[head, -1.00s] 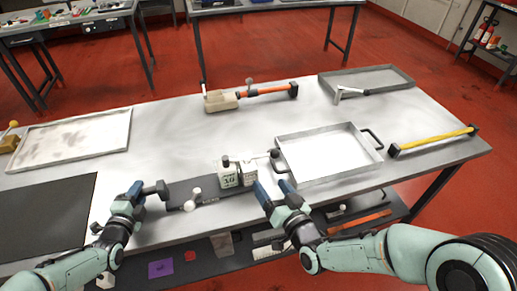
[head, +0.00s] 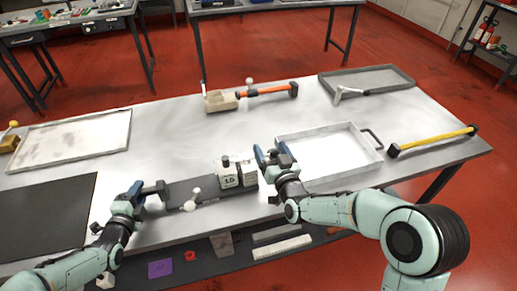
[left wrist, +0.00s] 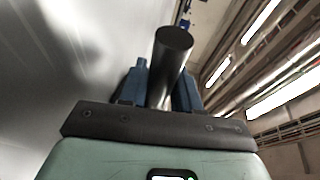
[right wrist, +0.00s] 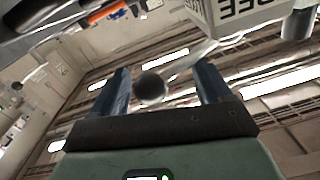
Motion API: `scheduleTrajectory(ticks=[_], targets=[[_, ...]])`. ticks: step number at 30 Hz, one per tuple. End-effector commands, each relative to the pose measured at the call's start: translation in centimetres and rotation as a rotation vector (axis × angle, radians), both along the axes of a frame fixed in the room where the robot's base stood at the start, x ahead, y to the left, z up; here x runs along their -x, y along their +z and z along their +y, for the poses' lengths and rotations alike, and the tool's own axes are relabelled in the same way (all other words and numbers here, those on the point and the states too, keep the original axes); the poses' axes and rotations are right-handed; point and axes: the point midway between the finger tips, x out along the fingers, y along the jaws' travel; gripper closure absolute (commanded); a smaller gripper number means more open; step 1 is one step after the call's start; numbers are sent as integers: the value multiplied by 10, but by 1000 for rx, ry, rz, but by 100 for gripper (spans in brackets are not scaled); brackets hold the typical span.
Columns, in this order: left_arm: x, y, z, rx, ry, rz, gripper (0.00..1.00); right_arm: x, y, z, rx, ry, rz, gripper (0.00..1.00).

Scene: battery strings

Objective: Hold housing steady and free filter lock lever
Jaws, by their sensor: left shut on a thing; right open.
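The housing is a long dark body (head: 210,189) lying near the table's front edge, with a pale block (head: 229,176) carrying dark lettering at its right end. My left gripper (head: 149,188) is shut on the dark round handle (head: 158,188) at the housing's left end. In the left wrist view the handle (left wrist: 172,55) stands between the fingers. My right gripper (head: 270,155) is open just right of the pale block. In the right wrist view a dark round knob (right wrist: 151,89), apparently the lever's end, shows between the open fingers; contact cannot be told. The lettered block (right wrist: 240,14) is above.
A tray (head: 352,174) with dark handles lies right of my right gripper. A beige box (head: 221,107) and orange-handled tool (head: 266,91) lie behind. A yellow bar (head: 435,141) is at far right, a black mat (head: 45,210) at left. The table's middle is clear.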

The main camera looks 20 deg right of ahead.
Motion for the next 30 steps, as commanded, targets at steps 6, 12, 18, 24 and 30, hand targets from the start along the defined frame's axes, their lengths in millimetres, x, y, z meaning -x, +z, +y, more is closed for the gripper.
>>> scheduleTrajectory(ticks=[6,12,18,24,30], targets=[[3,-11,1,-3,1,28,100,-6,-1,1,0,0,1,23],[3,-11,1,-3,1,28,100,-6,0,0,0,0,1,36],[3,-11,1,-3,1,28,100,-6,-1,0,2,-1,1,100],[3,-11,1,-3,1,28,100,-6,-2,-1,5,-1,3,100],[3,-11,1,-3,1,28,100,-4,-2,0,4,-26,2,100]])
